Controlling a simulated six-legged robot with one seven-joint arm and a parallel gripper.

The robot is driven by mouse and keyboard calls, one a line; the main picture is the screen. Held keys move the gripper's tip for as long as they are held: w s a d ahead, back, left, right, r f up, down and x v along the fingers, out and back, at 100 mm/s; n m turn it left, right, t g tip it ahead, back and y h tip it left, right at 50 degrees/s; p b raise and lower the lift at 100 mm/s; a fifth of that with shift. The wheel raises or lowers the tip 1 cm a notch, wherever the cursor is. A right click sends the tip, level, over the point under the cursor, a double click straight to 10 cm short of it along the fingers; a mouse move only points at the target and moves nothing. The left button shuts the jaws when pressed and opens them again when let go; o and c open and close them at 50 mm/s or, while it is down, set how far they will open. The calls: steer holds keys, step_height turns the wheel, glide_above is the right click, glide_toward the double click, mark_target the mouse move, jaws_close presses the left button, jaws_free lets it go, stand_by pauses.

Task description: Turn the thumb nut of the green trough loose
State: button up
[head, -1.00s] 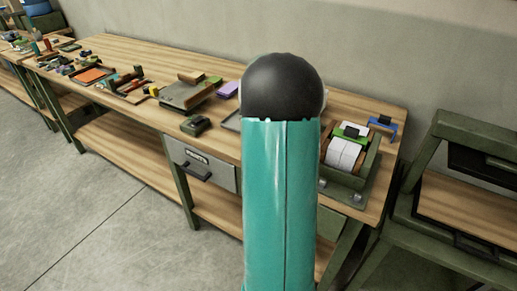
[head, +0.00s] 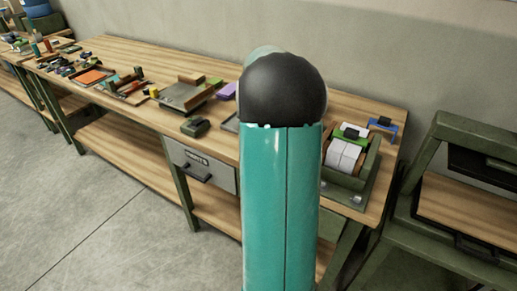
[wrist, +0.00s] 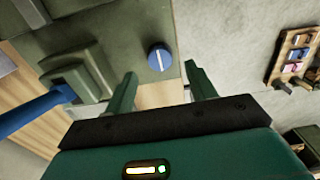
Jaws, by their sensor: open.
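In the wrist view a round blue knob (wrist: 160,57) with a white line across it sits on a green surface (wrist: 200,28). It looks like the thumb nut, but I cannot tell for sure. My gripper (wrist: 161,73) is open and empty, its two green fingers apart. The knob shows between and just beyond the fingertips; how far off it is in depth is unclear. In the head view a green trough (head: 371,163) with white sheets (head: 345,157) stands at the right end of the bench. My arm hides my gripper there.
A blue bar (wrist: 35,112) enters a green block (wrist: 75,80) left of my fingers. A rack of small items (wrist: 293,55) is at the right. The wooden bench (head: 130,48) carries trays and tools further left. A green frame (head: 440,150) stands right of the bench.

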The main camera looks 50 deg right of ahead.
step_height(320, 180, up, 10)
stand_by(0.3)
steer(key=shift+f, duration=0.15)
steer(key=w+a+r+t+h, duration=0.1)
steer(key=a+r, duration=0.2)
steer(key=a, duration=0.9)
steer(key=w+a+r+t, duration=0.1)
steer(key=a+r, duration=0.1)
steer(key=a, duration=0.9)
steer(key=s+a+f+t, duration=0.1)
steer(key=s+a, duration=0.2)
steer(key=a, duration=0.3)
steer(key=s+a+f+t, duration=0.1)
steer(key=s+a, duration=0.2)
steer(key=a, duration=0.3)
steer(key=s+a+f+m+t+y, duration=0.1)
steer(key=s+a, duration=0.2)
steer(key=a, duration=0.3)
steer(key=shift+s+a+t, duration=0.25)
steer(key=shift+s+t, duration=0.05)
steer(key=shift+s, duration=0.05)
